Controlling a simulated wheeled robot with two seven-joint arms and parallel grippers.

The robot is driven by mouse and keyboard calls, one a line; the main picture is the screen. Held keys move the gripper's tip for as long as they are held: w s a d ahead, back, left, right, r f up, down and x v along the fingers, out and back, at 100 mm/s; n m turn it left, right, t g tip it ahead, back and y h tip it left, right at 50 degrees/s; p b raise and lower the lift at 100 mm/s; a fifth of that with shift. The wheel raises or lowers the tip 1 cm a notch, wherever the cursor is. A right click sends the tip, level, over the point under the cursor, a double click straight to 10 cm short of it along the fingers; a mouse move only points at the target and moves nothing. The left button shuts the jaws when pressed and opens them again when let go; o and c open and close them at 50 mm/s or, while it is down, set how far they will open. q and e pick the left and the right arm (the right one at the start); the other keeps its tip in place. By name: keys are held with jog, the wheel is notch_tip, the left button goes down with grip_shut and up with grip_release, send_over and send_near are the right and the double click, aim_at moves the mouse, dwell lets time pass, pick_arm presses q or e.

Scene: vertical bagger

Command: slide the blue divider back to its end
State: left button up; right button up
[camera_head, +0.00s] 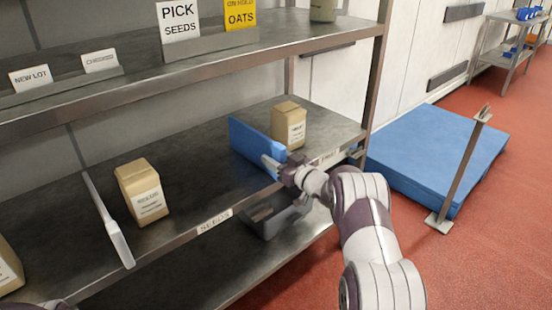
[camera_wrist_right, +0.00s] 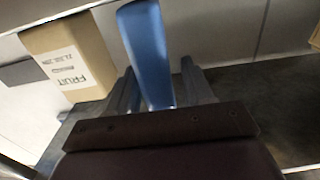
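The blue divider (camera_head: 252,143) stands upright on the middle shelf, toward its right end, running from front to back. My right gripper (camera_head: 272,166) is at its front end, at the shelf's front edge. In the right wrist view the blue divider (camera_wrist_right: 150,55) lies between the two fingers of my right gripper (camera_wrist_right: 160,85). The fingers stand apart, with a narrow gap showing on the right side, so the gripper looks open around it. My left gripper is not in view; only a bit of my left arm shows at the bottom left.
A tan FRUIT bag (camera_head: 289,125) stands just right of the divider, also in the wrist view (camera_wrist_right: 68,60). Another tan bag (camera_head: 142,190) stands further left, beside a white divider (camera_head: 108,222). Shelf between that bag and the blue divider is clear. A grey bin (camera_head: 275,215) sits below.

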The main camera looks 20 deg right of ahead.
jog(key=shift+s+d+r, duration=0.15)
jog(key=shift+s, duration=0.2)
jog(key=p+v, duration=0.2)
jog(key=v, duration=1)
